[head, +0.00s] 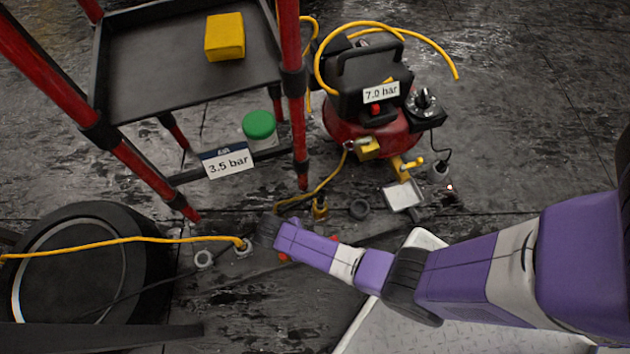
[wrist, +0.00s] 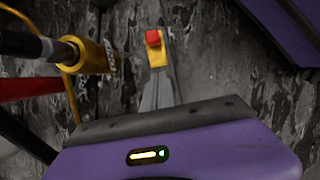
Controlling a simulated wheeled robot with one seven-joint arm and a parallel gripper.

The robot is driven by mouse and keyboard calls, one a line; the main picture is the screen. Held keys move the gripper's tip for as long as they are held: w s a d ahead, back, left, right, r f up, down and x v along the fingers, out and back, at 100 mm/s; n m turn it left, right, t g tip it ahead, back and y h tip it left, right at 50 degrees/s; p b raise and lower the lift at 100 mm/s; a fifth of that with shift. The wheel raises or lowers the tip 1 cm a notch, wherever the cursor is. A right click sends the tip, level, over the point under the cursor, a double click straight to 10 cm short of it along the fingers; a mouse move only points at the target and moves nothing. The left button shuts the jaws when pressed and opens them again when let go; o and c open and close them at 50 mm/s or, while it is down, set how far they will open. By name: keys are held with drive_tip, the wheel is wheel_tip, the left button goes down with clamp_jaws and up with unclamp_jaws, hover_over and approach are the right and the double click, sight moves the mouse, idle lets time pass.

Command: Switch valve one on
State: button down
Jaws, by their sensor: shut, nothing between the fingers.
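I see no label that marks valve one. A yellow lever-like fitting (head: 405,165) sits at the right foot of the compressor (head: 370,125). A yellow hose ends in a fitting (head: 242,247) on the floor near my wrist. My gripper (wrist: 157,72) is shut and empty in the wrist view, its grey fingers tapering upward. A yellow piece with a red top (wrist: 155,42) shows at their tips; I cannot tell whether they touch. A brass fitting (wrist: 92,56) with a black end lies to their left. In the head view my wrist mostly hides the gripper.
A red-legged cart (head: 195,75) stands at the upper left, with a yellow block (head: 225,37), a green round object (head: 259,125) and a "3.5 bar" sign (head: 228,161). The compressor reads "7.0 bar". A tyre (head: 75,265) lies at the lower left. Yellow hoses cross the wet-looking floor.

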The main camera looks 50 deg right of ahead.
drive_tip(key=p+v, duration=0.3)
drive_tip(key=v, duration=0.4)
drive_tip(key=shift+w+a+r, duration=0.2)
drive_tip(key=shift+r, duration=0.1)
